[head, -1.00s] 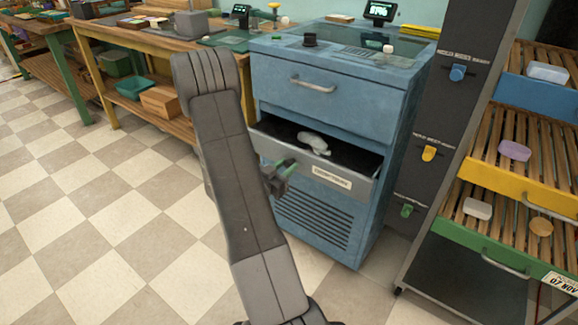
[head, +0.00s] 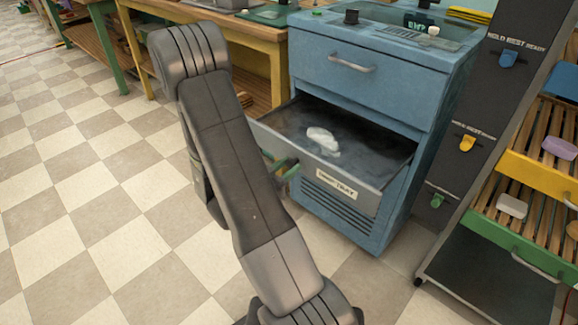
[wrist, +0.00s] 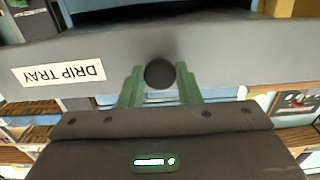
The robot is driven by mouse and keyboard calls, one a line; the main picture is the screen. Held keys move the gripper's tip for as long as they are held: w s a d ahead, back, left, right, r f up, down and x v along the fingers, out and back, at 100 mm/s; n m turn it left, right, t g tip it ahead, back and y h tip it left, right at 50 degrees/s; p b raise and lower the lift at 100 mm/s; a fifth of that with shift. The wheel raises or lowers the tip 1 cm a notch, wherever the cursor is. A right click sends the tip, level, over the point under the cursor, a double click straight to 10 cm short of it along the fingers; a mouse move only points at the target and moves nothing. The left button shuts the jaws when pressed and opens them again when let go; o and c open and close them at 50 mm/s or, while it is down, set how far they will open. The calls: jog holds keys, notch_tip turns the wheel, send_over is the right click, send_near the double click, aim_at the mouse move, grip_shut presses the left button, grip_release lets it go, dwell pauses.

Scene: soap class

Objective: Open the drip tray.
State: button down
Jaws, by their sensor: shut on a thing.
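The drip tray (head: 375,145) is a grey drawer in the blue cabinet (head: 345,90), pulled well out, with a label on its front. A whitish lump (head: 322,138) lies inside it on the dark floor. My gripper (head: 284,170) is at the left part of the tray's front, partly hidden by my arm in the head view. In the wrist view the green fingers of my gripper (wrist: 160,84) are shut on a round dark knob (wrist: 159,72) on the tray front (wrist: 230,50). The "DRIP TRAY" label (wrist: 58,74) appears upside down there.
A closed upper drawer with a handle (head: 352,64) sits above the tray. A dark panel with coloured knobs (head: 467,143) and a slatted rack (head: 530,180) stand to the right. A wooden bench (head: 255,50) is behind left. The checkered floor in front is clear.

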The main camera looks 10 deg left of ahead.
jog(key=c, duration=1.1)
grip_release()
jog(key=shift+o, duration=0.2)
jog(key=p+v, duration=0.2)
jog(key=v, duration=1.1)
jog(key=shift+s+a, duration=0.25)
jog(key=shift+s, duration=0.1)
jog(key=shift+w, duration=0.1)
jog(key=b+x, duration=0.2)
jog(key=x, duration=1)
jog(key=shift+w+d, duration=0.1)
jog(key=shift+d, duration=0.05)
jog(key=shift+w+d, duration=0.4)
jog(key=shift+w, duration=0.2)
